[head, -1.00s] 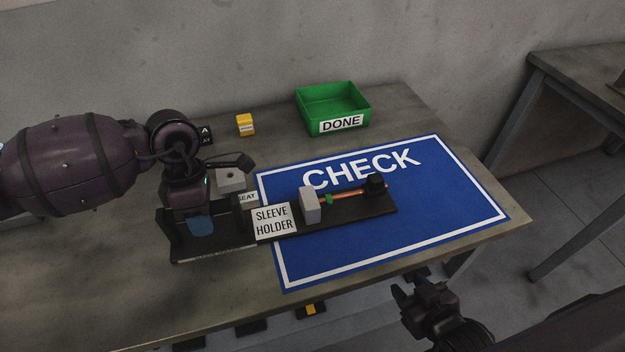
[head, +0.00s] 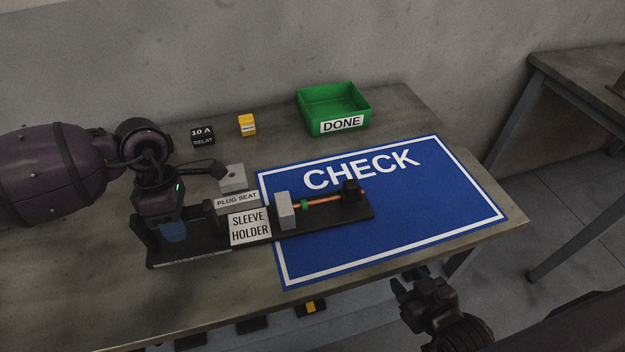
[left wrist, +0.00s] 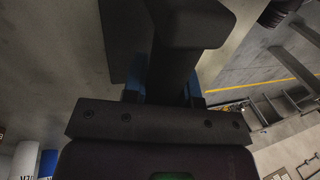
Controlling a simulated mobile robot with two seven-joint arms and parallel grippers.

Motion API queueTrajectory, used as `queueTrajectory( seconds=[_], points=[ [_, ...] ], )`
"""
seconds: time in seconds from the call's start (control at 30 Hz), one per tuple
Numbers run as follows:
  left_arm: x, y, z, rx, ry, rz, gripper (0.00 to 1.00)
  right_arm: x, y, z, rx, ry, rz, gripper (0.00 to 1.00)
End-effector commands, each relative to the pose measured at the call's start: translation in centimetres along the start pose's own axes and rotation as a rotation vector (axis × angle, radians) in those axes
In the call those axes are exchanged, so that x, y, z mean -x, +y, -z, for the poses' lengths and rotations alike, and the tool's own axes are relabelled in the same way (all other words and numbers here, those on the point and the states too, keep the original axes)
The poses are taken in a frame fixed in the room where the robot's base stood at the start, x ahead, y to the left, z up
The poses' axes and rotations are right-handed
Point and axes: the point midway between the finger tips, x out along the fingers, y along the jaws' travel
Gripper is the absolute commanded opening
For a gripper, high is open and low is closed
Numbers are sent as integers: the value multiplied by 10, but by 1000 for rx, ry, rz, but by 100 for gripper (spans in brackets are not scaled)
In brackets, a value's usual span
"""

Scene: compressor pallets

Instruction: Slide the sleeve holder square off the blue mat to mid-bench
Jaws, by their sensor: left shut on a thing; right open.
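The sleeve holder (head: 325,221) is a long black tray with a white "SLEEVE HOLDER" label. It carries a grey block, a copper-coloured rod with a green ring, and a black block. Its right part lies over the blue "CHECK" mat (head: 430,215); its left part is on the bare bench. My left gripper (head: 174,232) is shut on the holder's left end, which also shows as a dark shape in the left wrist view (left wrist: 176,70). My right gripper (head: 415,285) is open and empty, off the bench's front edge.
A plug seat (head: 233,180) stands close behind the holder. A black relay box (head: 203,136), a yellow box (head: 247,125) and a green "DONE" bin (head: 335,107) are at the back. The bench (head: 75,270) is clear at the front left.

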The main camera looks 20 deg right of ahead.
Motion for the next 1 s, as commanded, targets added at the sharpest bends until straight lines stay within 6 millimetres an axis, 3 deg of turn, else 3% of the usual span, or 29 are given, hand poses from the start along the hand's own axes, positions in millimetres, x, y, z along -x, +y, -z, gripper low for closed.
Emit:
queueTrajectory(
  seconds=[0.13,0.17,0.33,0.7,1.0],
  points=[
    [-8,0,3,5,8,11,0,0,0,-2,0,-3,0,43],
    [-8,0,3,5,8,11,31,0,0,-2,0,-3,0,43],
    [-5,0,2,3,5,7,56,0,0,-2,0,-2,0,43],
    [3,0,0,1,1,2,56,0,0,-1,0,-1,0,43],
    [53,1,0,2,1,-1,56,0,0,0,0,0,0,43]
  ],
)
